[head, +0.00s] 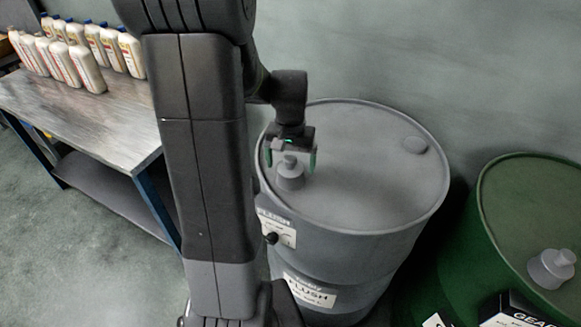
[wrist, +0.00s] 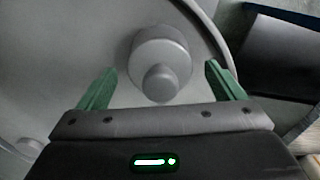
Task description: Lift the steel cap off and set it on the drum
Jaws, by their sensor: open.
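The steel cap (head: 290,173) is grey with a small knob on top and sits on the lid of the grey drum (head: 365,190), near the lid's left edge. It also shows in the wrist view (wrist: 160,62), with its knob toward me. My gripper (head: 291,158) is open over the cap, with one green finger on each side. In the wrist view my gripper (wrist: 160,88) has the cap between its fingertips, with a gap on both sides. The cap's seat on the drum is partly hidden.
A green drum (head: 520,205) with its own grey cap (head: 552,268) stands at the right. A low bung (head: 415,145) sits at the far right of the grey lid. The lid's middle is bare. A metal workbench (head: 105,125) with several white bottles (head: 88,68) stands at the left.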

